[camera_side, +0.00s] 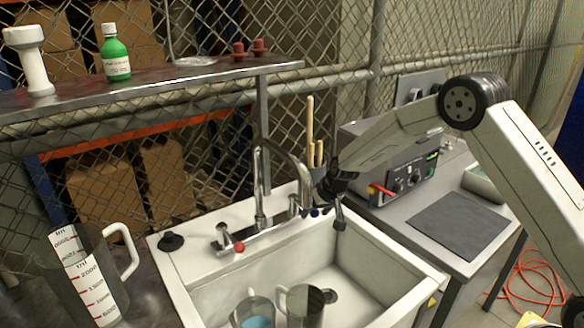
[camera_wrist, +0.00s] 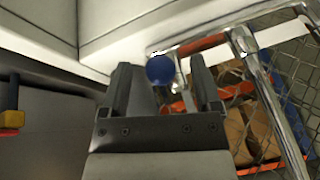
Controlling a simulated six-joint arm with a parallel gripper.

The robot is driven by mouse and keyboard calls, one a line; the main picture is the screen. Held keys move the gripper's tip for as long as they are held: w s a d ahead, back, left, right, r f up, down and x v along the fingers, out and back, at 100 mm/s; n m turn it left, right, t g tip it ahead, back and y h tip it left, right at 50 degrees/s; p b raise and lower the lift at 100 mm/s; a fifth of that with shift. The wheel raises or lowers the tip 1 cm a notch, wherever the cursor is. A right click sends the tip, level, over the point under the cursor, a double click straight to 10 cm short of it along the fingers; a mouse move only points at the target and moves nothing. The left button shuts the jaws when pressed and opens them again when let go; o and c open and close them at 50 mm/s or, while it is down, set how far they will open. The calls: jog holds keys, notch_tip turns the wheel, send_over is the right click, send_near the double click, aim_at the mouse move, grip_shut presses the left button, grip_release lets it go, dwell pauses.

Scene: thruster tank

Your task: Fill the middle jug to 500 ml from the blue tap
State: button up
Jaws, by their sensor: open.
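In the wrist view the round blue tap knob (camera_wrist: 160,69) sits between the fingertips of my open gripper (camera_wrist: 160,64), with gaps at both sides. In the side view my gripper (camera_side: 325,206) is at the right of the chrome tap and largely hides the blue knob. Two clear jugs stand in the sink below the spout: a left one (camera_side: 240,314) with some blue liquid, and a right one (camera_side: 303,308) whose contents I cannot tell. A large graduated jug (camera_side: 90,280) stands left of the sink. No water stream shows.
The red tap knob (camera_side: 239,247) is on the tap's left. The white sink (camera_side: 205,301) has a black plug (camera_side: 171,241) on its rim. Wooden handles (camera_side: 310,130) rise behind my gripper. A grey instrument (camera_side: 400,165) stands right; a shelf (camera_side: 150,80) spans upper left.

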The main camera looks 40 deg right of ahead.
grip_shut()
dwell(0.5)
jog(key=shift+w+d, duration=0.2)
jog(key=shift+d, duration=0.6)
jog(key=shift+w+d, duration=0.2)
jog(key=shift+d, duration=0.6)
jog(key=shift+w+d, duration=0.2)
jog(key=shift+d, duration=0.6)
